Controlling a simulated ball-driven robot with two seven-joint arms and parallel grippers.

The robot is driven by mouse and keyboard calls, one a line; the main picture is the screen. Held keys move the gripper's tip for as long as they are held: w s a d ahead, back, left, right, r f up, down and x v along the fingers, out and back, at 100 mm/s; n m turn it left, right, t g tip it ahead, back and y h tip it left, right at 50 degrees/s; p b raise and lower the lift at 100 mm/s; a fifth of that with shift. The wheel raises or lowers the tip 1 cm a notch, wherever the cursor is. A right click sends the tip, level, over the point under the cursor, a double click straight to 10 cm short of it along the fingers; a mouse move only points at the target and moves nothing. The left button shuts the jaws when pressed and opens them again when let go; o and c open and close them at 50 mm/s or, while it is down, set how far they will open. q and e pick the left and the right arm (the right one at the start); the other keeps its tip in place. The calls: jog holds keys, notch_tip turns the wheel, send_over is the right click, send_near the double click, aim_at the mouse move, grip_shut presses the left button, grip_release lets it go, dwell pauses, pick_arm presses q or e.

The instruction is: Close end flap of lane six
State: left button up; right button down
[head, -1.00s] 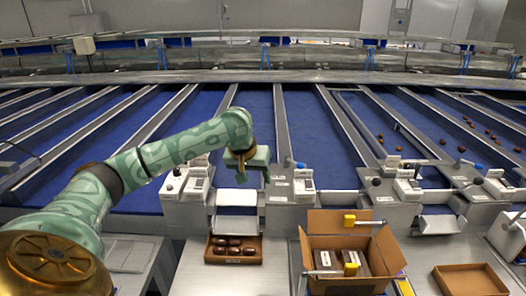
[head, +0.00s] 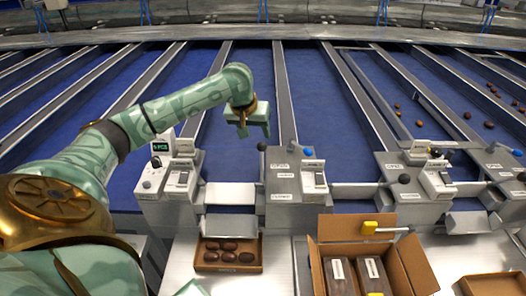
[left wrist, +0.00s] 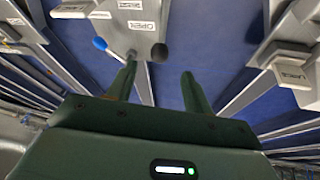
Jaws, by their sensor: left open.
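The lane in front of my left gripper ends at a pale flap plate (head: 230,193) between two metal control units; I cannot read its lane number. The unit on its right (head: 297,185) carries a black-knobbed lever (head: 262,146) and a blue-knobbed lever (head: 308,151). My left gripper (head: 254,132) hangs open and empty above the blue lane, apart from the levers. In the left wrist view its fingers (left wrist: 160,85) are spread, with an upside-down OPEN label (left wrist: 142,26), a blue lever (left wrist: 100,43) and a black knob (left wrist: 158,52) beyond. My right gripper is not visible.
A shallow box of dates (head: 228,266) stands below the flap. Another unit (head: 163,185) with levers flanks the lane on the left. The lane belt (head: 225,150) is empty.

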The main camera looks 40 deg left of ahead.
aim_at(263, 150)
pick_arm(q)
jog(key=b+x, duration=0.3)
jog(key=x, duration=0.8)
jog(key=shift+s+f, duration=0.1)
jog(key=shift+f, duration=0.05)
jog(key=shift+a+f, duration=0.1)
jog(key=shift+f, duration=0.1)
jog(key=shift+w+f, duration=0.1)
jog(key=shift+w, duration=0.1)
